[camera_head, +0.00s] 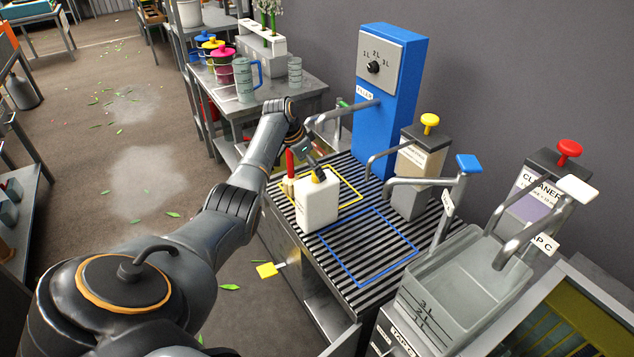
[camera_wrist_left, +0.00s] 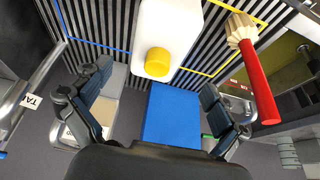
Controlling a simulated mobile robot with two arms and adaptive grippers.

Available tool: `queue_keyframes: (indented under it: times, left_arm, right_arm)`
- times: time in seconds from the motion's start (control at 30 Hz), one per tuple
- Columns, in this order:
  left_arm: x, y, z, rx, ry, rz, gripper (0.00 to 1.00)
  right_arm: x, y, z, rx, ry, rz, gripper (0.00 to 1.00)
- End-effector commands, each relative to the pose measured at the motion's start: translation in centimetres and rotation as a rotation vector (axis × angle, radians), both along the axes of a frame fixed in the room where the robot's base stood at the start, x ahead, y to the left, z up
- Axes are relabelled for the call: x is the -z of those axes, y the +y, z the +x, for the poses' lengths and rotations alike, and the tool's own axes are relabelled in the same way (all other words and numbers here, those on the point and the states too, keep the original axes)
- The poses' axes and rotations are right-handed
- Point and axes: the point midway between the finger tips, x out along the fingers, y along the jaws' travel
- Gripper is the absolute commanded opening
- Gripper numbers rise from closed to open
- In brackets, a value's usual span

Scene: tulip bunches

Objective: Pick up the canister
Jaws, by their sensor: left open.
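The canister (camera_head: 317,203) is a white, boxy container with a yellow cap. It stands upright on the black-and-white slatted bench top (camera_head: 345,268), partly over the yellow outlined square. My left gripper (camera_head: 312,160) comes in from the left and is just above and behind the canister. In the left wrist view the canister (camera_wrist_left: 171,30) and its yellow cap (camera_wrist_left: 157,61) lie ahead, between and beyond the two spread fingers (camera_wrist_left: 155,80). The gripper is open and holds nothing. My right gripper is not in view.
A red-handled brush (camera_head: 290,165) stands close beside the canister; it also shows in the left wrist view (camera_wrist_left: 258,80). A blue dispenser (camera_head: 390,90) with a metal spout stands behind. Pumps and a grey sink (camera_head: 450,290) are at right. The blue outlined square is empty.

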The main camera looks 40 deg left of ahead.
Motion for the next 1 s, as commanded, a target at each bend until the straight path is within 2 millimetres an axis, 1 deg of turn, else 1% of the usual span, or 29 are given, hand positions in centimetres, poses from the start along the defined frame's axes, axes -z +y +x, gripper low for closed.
queue_keyframes:
  times: [0.03, 0.17, 0.23, 0.37, 0.43, 0.5, 0.63, 0.87, 0.9, 0.97, 1.0]
  left_arm:
    - [0.4, -0.1, 0.2, 0.000, 0.000, -0.001, 0.97]
    - [1.1, -0.1, 0.4, 0.001, 0.000, 0.000, 0.97]
    - [1.7, -0.3, 0.5, 0.000, 0.003, -0.002, 0.97]
    - [3.6, -0.7, 0.9, 0.001, 0.003, -0.002, 0.97]
    - [4.6, -0.7, 1.2, 0.000, 0.002, -0.002, 0.97]
    - [5.2, -0.8, 1.5, 0.000, 0.000, -0.001, 0.97]
    - [5.8, -0.9, 1.7, 0.000, 0.000, 0.000, 0.97]
    - [5.9, -0.9, 1.8, 0.001, 0.000, 0.001, 0.97]
    - [5.9, -0.9, 1.8, 0.001, 0.000, 0.001, 0.95]
    - [5.9, -0.9, 1.7, 0.001, 0.001, 0.002, 0.83]
    - [5.9, -0.9, 1.7, 0.001, 0.001, 0.002, 0.75]
  right_arm:
    - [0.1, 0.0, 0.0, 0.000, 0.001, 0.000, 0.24]
    - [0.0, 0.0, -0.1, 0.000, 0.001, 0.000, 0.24]
    - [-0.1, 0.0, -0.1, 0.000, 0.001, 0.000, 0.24]
    - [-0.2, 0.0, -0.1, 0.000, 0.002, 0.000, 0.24]
    - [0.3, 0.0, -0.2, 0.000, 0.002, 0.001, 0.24]
    - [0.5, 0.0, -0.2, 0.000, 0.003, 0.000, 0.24]
    - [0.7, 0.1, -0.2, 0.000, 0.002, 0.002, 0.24]
    - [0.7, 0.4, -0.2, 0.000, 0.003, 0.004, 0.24]
    - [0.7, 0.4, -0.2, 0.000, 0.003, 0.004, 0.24]
    - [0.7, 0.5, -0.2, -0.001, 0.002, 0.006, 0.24]
    - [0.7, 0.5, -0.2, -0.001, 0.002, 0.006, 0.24]
